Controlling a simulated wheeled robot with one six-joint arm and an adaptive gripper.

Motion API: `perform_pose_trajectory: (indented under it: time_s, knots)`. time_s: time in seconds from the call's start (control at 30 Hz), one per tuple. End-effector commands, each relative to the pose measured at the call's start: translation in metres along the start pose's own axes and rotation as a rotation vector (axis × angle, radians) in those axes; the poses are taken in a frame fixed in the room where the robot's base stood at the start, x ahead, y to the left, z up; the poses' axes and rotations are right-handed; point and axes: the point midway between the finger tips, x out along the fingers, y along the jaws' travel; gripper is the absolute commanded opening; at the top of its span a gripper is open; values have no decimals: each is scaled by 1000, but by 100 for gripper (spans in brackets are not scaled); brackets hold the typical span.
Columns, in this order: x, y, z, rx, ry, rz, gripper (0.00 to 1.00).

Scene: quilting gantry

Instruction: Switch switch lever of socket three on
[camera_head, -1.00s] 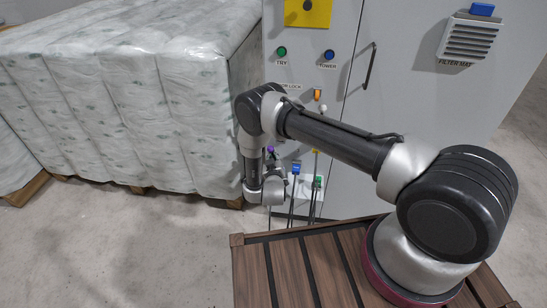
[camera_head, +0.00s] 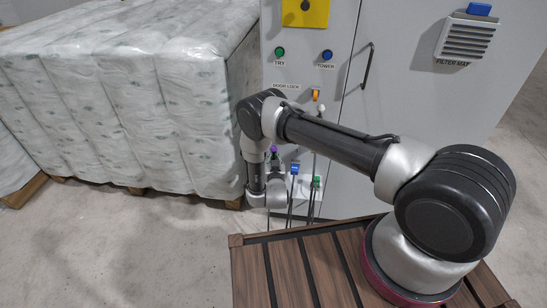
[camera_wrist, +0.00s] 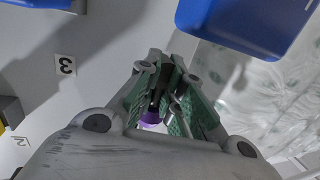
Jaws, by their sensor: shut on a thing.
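In the wrist view my gripper (camera_wrist: 172,98) has its green-padded fingers close together. It is shut on a small, mostly hidden part that seems to be the switch lever beside the label 3 (camera_wrist: 65,65). A purple piece (camera_wrist: 150,117) shows between and behind the fingers. In the head view a purple piece (camera_head: 274,150) shows just above my wrist, at the low part of the cabinet. My gripper's fingers and the lever's position are hidden there behind my arm.
A blue part (camera_wrist: 245,22) is close above the fingers. The grey cabinet (camera_head: 410,120) carries blue (camera_head: 294,169) and green (camera_head: 317,182) connectors with hanging cables, right of my wrist. A wrapped stack (camera_head: 120,100) stands close on the left.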

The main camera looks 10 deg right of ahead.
Motion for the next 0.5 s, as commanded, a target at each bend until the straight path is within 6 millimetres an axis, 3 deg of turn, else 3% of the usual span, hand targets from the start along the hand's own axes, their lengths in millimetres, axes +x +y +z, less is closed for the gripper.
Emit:
perform_pose_trajectory:
  time_s: [0.03, 0.2, 0.23, 0.33, 0.5]
  knots:
    - [4, -5, -8, 9, 20, -6, 0]
    - [4, -5, -8, 8, 20, -5, 0]
    - [4, -5, -8, 8, 20, -5, 14]
    - [4, -4, -8, 7, 20, -4, 31]
    - [2, -2, -5, 4, 14, -1, 31]
